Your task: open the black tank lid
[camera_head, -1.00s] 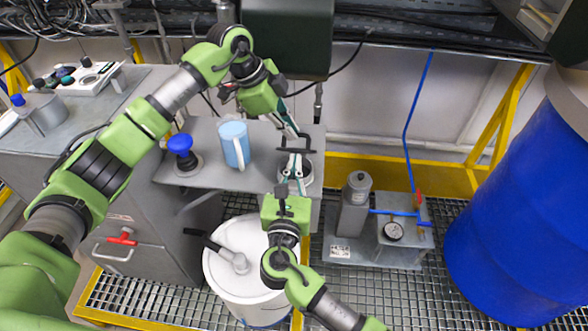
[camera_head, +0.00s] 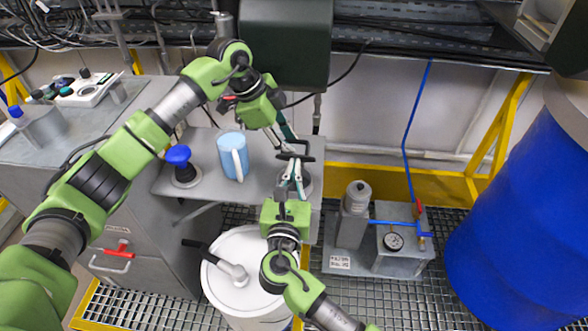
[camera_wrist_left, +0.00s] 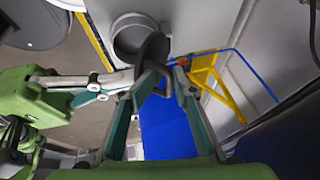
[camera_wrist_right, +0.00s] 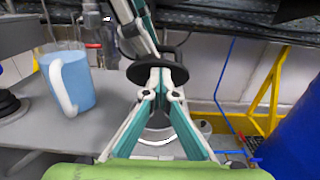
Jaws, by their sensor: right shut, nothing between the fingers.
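The black tank lid (camera_head: 295,157) is a dark disc, clear of the open mouth of a grey round tank neck (camera_wrist_left: 130,38) in the left wrist view. It shows nearly edge-on in the right wrist view (camera_wrist_right: 145,74). My left gripper (camera_head: 284,146) reaches down from above; its fingers close around part of the lid (camera_wrist_left: 153,52), though the exact contact is partly hidden. My right gripper (camera_head: 293,172) comes from below. Its fingertips are together just under the disc (camera_wrist_right: 157,92), with nothing between them; whether they touch it is unclear.
A blue mug (camera_head: 232,155) and a blue knob (camera_head: 178,154) stand left of the lid on the grey bench. A white bucket (camera_head: 240,270) is below. A gauge unit (camera_head: 380,245) and a blue drum (camera_head: 520,215) stand at right. A dark box (camera_head: 287,40) hangs behind.

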